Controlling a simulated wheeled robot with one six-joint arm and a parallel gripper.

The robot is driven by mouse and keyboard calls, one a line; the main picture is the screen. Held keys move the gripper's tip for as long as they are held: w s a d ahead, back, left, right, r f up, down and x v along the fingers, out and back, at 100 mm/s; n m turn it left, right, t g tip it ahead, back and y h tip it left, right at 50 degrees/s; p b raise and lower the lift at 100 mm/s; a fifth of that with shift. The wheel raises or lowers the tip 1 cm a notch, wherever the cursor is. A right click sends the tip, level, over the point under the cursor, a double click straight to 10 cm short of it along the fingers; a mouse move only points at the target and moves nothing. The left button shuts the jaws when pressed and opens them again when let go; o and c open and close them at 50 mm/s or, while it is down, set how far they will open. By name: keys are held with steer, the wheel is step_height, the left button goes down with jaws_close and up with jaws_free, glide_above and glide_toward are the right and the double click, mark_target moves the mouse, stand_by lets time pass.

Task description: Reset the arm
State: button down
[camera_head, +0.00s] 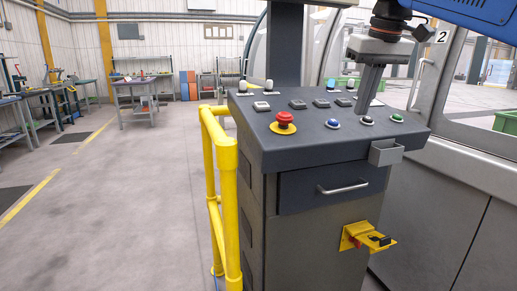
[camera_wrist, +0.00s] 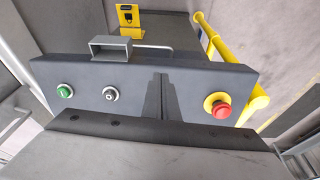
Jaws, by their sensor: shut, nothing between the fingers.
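My gripper (camera_head: 366,108) hangs from my arm over the control panel (camera_head: 300,131), pointing down. Its fingers are together with nothing between them. In the wrist view the gripper (camera_wrist: 160,78) shows at the middle of the panel, between a silver-ringed switch (camera_wrist: 110,93) and the red mushroom button (camera_wrist: 221,110). In the head view the fingertips appear just above and behind the silver-ringed switch (camera_head: 367,120); whether they touch the panel I cannot tell. The blue button (camera_head: 333,124) is hidden in the wrist view. The green button (camera_head: 397,118) is at the right.
A yellow guard rail (camera_head: 228,180) runs along the console's left side. A small grey box (camera_head: 386,153) is on the console's front edge, above a drawer handle (camera_head: 343,188) and yellow bracket (camera_head: 366,237). The machine stands at the right. Floor at the left is open.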

steer(key=s+d+f, duration=0.1)
steer(key=s+f, duration=0.6)
steer(key=f, duration=0.5)
steer(key=s+d+f+m+t, duration=0.1)
steer(key=s+f, duration=0.7)
steer(key=f, duration=0.5)
steer(key=s+d+f+m, duration=0.1)
steer(key=s+d+f, duration=0.1)
steer(key=s+f, duration=0.5)
step_height(320, 180, down, 6)
steer(key=shift+s+r+h, duration=0.25)
steer(key=shift+h, duration=0.05)
